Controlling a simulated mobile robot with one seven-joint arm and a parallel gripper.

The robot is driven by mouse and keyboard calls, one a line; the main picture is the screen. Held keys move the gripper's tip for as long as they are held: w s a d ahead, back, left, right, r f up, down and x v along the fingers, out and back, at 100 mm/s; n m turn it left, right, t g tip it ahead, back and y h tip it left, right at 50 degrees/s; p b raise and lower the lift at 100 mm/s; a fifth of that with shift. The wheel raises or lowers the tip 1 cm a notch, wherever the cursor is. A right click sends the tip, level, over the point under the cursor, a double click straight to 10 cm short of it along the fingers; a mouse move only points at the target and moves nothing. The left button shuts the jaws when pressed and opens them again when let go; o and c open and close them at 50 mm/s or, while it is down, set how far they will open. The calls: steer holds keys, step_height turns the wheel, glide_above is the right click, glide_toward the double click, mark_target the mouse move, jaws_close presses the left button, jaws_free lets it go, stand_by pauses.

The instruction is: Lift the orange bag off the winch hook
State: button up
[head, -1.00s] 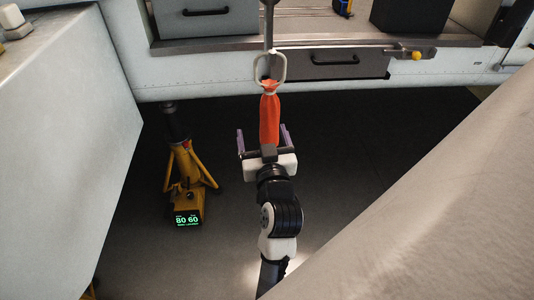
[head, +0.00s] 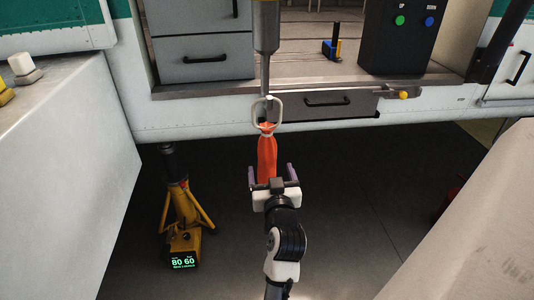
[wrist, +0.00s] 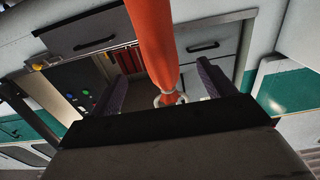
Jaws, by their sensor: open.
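The orange bag (head: 266,155) hangs upright by a pale ring handle (head: 254,112) from the winch hook (head: 268,99), at the end of the grey winch rod (head: 266,45). My gripper (head: 270,172) is open, its two purple fingers pointing up at the lower part of the bag. In the head view the bag shows between and behind the fingers. In the wrist view the bag (wrist: 155,40) runs down from the top edge between the open fingers (wrist: 161,85), with its ring at the lower end. Contact cannot be told. The hook itself is small and partly hidden by the ring.
A yellow jack stand (head: 185,215) with a lit display stands on the dark floor at left. A grey drawer (head: 325,104) and the helicopter sill lie behind the bag. Large pale panels flank both sides. A black box with buttons (head: 400,38) sits above right.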

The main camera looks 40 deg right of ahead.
mark_target(268, 143)
steer(key=shift+x, duration=4.1)
steer(key=shift+c, duration=0.4)
steer(key=c, duration=1.1)
steer(key=shift+a+r+p, duration=0.1)
steer(key=shift+r+p, duration=1.7)
steer(key=shift+r, duration=0.95)
